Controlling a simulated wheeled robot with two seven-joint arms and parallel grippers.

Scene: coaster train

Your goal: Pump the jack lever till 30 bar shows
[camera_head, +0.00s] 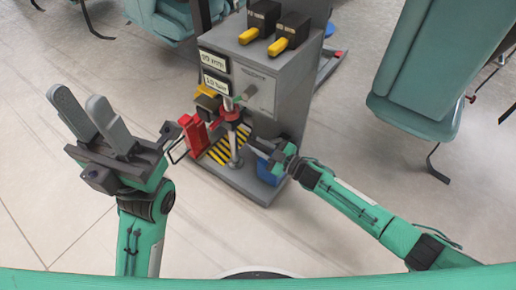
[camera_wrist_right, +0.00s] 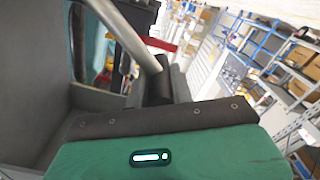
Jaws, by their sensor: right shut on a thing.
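The grey jack cabinet (camera_head: 262,80) stands in the upper middle of the head view. Two small displays on it seem to read about 10 mm on the upper one (camera_head: 212,61) and 10 bar on the lower one (camera_head: 216,86). My right gripper (camera_head: 262,148) is low in front of the cabinet, shut on the jack lever. In the right wrist view the lever (camera_wrist_right: 134,35) is a silver rod running down to a dark grip at the fingers; the fingers hide part of that grip. My left gripper (camera_head: 83,98) is open and empty, left of the cabinet.
Red jack parts (camera_head: 193,134) and a yellow-black striped plate (camera_head: 219,150) are at the cabinet's base. Two yellow-handled switches (camera_head: 285,42) sit on top. A blue object (camera_head: 268,172) is beside the base. A teal seat (camera_head: 420,90) stands to the right. Floor at left is clear.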

